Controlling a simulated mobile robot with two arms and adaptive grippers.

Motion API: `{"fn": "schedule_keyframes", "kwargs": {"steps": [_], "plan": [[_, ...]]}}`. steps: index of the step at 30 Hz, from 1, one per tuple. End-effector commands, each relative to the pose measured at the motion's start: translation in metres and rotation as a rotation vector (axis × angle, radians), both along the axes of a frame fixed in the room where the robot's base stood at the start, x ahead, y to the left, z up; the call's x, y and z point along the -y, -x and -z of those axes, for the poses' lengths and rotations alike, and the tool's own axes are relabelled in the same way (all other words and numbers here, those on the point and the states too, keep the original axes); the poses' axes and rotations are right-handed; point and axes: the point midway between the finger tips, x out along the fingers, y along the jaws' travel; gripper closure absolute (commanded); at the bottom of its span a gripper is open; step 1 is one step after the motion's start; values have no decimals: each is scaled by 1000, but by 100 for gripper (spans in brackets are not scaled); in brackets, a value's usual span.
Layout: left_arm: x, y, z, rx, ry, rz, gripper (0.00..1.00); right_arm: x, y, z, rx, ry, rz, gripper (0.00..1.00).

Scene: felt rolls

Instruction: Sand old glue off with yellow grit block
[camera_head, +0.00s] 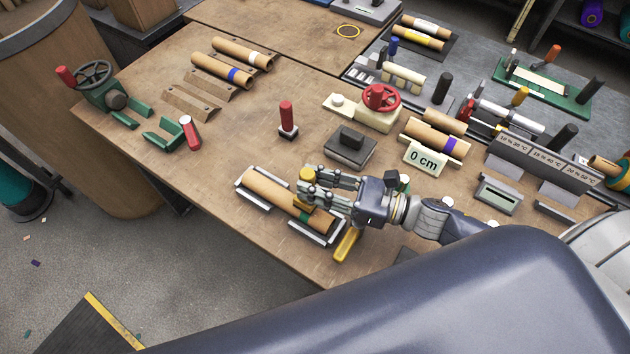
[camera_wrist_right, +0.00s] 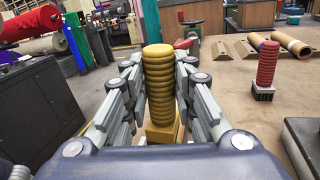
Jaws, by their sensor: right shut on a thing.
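My right gripper (camera_head: 312,186) is shut on the ribbed yellow handle of the yellow grit block (camera_wrist_right: 160,85). The handle's top also shows in the head view (camera_head: 307,173). The block's base (camera_wrist_right: 163,131) is below my fingers, over the right part of a cardboard tube (camera_head: 268,190). Whether it touches the tube is unclear. The tube lies in a pale metal cradle (camera_head: 247,189) near the table's front edge, with a green band (camera_head: 305,214) near its right end. I cannot make out old glue on the tube. My left gripper is not in view.
A red-handled block (camera_head: 287,117) stands behind the cradle, with a dark block (camera_head: 349,147) right of it. A yellow bar (camera_head: 347,244) sits by the cradle's right end.

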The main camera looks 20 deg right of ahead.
Motion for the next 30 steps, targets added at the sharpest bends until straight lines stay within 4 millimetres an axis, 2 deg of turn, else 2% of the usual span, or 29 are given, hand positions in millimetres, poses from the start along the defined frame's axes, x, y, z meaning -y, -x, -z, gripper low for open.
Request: {"fn": "schedule_keyframes", "kwargs": {"steps": [14, 30], "plan": [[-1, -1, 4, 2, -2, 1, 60, 0, 1, 5, 0, 0, 0, 100], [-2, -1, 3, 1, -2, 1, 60, 15, 20, 5, 1, -1, 0, 100]]}}
